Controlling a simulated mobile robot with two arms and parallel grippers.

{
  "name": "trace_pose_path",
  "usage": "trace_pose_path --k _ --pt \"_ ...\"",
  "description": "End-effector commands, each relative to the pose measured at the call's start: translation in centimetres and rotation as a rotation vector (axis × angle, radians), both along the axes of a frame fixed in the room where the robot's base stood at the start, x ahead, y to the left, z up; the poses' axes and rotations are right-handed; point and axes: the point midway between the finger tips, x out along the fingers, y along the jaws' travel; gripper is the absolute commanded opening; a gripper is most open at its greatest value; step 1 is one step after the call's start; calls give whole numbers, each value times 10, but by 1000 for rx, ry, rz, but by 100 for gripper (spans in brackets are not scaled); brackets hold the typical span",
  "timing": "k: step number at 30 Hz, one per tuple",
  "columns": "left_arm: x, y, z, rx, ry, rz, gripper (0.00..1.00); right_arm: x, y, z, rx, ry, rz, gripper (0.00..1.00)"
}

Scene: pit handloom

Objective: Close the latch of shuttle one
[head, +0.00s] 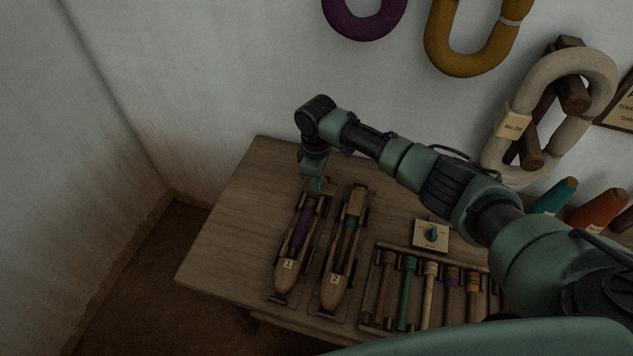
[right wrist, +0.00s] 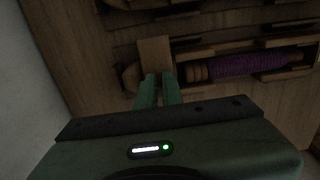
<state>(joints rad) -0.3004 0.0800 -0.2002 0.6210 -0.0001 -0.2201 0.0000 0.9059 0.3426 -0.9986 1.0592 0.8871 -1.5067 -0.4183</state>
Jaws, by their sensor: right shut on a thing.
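Shuttle one (head: 287,271) is a wooden boat-shaped shuttle labelled 1, lying at the left of the table with a purple pirn (head: 300,229) in its slot. The purple pirn also shows in the right wrist view (right wrist: 245,66). My right gripper (head: 315,188) is over the far end of shuttle one. In the right wrist view its fingers (right wrist: 158,77) are close together on the small wooden latch (right wrist: 156,54), beside the pirn's end. The fingers hide part of the latch, and its exact angle is hard to tell. My left gripper is not in view.
Shuttle two (head: 334,289), with a teal pirn, lies close to the right of shuttle one. A rack (head: 367,300) of several coloured pirns and a small dial box (head: 431,236) stand further right. Yarn hanks hang on the wall. The table's left side is clear.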

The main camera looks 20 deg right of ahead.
Motion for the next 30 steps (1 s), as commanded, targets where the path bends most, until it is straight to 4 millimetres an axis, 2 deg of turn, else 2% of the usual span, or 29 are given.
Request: trace_pose_path --k 11,21,30 --pt "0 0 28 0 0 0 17 -1 1 5 2 3 -171 0" --pt "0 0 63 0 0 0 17 -1 1 5 2 3 -484 0" --pt "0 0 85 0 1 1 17 -1 1 4 1 3 -769 0"
